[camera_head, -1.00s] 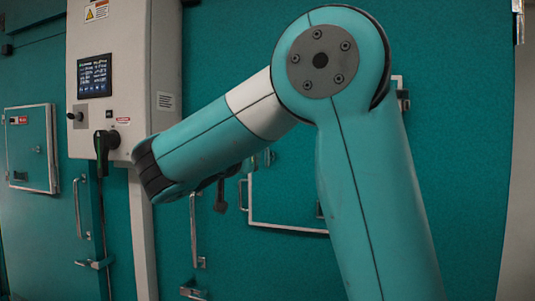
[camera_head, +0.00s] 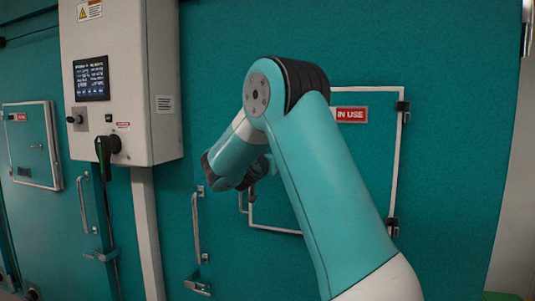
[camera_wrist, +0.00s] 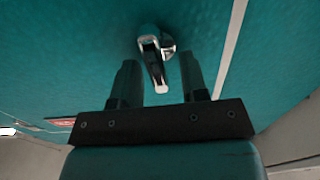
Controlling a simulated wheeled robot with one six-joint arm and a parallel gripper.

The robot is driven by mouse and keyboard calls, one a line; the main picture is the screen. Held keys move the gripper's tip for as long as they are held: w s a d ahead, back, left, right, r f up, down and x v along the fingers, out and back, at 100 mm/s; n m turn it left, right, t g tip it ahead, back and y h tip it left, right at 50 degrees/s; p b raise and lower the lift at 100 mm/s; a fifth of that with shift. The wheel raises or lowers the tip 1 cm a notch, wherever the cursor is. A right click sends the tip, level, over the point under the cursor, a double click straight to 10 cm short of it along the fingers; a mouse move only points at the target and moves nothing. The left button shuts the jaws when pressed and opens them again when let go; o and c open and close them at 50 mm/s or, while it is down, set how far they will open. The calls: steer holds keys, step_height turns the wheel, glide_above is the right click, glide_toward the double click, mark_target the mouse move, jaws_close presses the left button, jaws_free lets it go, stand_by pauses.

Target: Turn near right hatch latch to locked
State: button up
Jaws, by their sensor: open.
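The near right hatch is a teal panel in a white frame (camera_head: 397,165) with a red "IN USE" label (camera_head: 352,114). My own arm covers much of its left part in the head view. In the wrist view the latch (camera_wrist: 154,58) is a shiny metal lever on a teal surface, its free end pointing down in the picture. My gripper (camera_wrist: 158,72) is open, one dark finger on each side of the lever. The lever's lower end lies between the fingers. I cannot tell whether either finger touches it. My gripper is mostly hidden in the head view.
A grey control box (camera_head: 120,80) with a screen stands left of the hatch, with a dark plug (camera_head: 105,150) and cable. Metal door handles (camera_head: 196,228) stick out below it. Another hatch (camera_head: 30,145) is at far left.

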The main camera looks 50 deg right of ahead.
steer(key=shift+d, duration=0.15)
jaws_close()
steer(key=shift+n, duration=0.3)
steer(key=n+b, duration=0.1)
steer(key=n, duration=0.2)
steer(key=shift+w+f+n+b, duration=0.15)
steer(key=shift+w+n+b, duration=0.2)
steer(key=shift+n, duration=0.05)
steer(key=shift+w+a+f+n+p, duration=0.2)
steer(key=shift+n+p, duration=0.3)
steer(key=shift+n, duration=1.75)
steer(key=shift+w+a+f+n+p, duration=0.15)
steer(key=shift+f+n+p, duration=0.25)
steer(key=shift+n, duration=1.8)
steer(key=shift+w+f+n+p, duration=0.15)
steer(key=shift+n+p, duration=0.4)
steer(key=shift+n, duration=1.7)
